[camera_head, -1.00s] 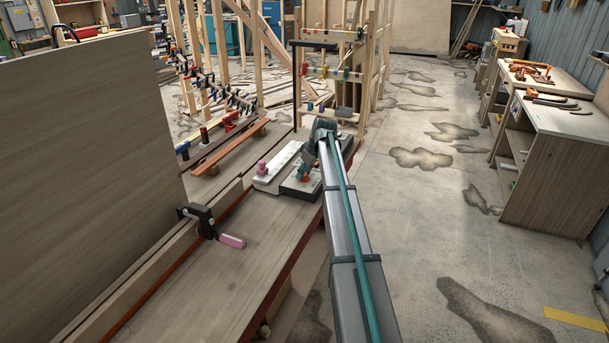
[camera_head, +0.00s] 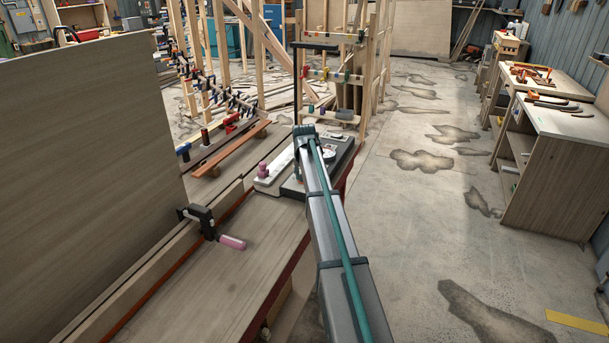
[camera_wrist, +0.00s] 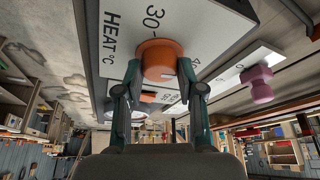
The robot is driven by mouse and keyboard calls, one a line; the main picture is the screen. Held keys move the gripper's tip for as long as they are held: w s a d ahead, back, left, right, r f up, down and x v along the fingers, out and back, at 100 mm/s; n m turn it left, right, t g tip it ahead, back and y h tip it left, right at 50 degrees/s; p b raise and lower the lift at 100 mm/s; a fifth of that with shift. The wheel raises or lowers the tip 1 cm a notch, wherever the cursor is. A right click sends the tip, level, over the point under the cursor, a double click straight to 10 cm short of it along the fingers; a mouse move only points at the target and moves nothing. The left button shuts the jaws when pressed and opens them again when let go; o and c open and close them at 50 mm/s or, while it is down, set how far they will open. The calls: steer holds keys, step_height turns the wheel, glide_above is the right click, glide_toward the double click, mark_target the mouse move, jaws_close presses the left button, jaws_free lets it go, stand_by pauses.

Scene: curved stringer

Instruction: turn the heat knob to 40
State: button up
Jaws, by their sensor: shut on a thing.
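In the wrist view the orange heat knob (camera_wrist: 158,58) sits on a pale panel (camera_wrist: 200,28) marked "HEAT °C". A "30" is printed just above the knob, and another mark to its right is partly cut off by a finger. My gripper (camera_wrist: 160,72) is shut on the knob, one finger on each side. I cannot clearly read where the knob points. In the head view the dark-edged control box (camera_head: 343,147) stands at the far end of the bench, and my arm hides the knob and fingers.
A white strip (camera_head: 272,180) with a pink knob (camera_head: 262,169) lies left of the box; the pink knob also shows in the wrist view (camera_wrist: 258,84). A black clamp (camera_head: 204,219) with a pink handle is on the bench (camera_head: 225,270) nearer. Open floor lies right.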

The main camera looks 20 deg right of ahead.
steer(key=shift+m+h, duration=0.3)
steer(key=shift+m, duration=0.4)
steer(key=shift+g, duration=0.3)
steer(key=o, duration=1.1)
steer(key=shift+o, duration=0.2)
steer(key=v, duration=1.2)
steer(key=shift+s+f, duration=0.1)
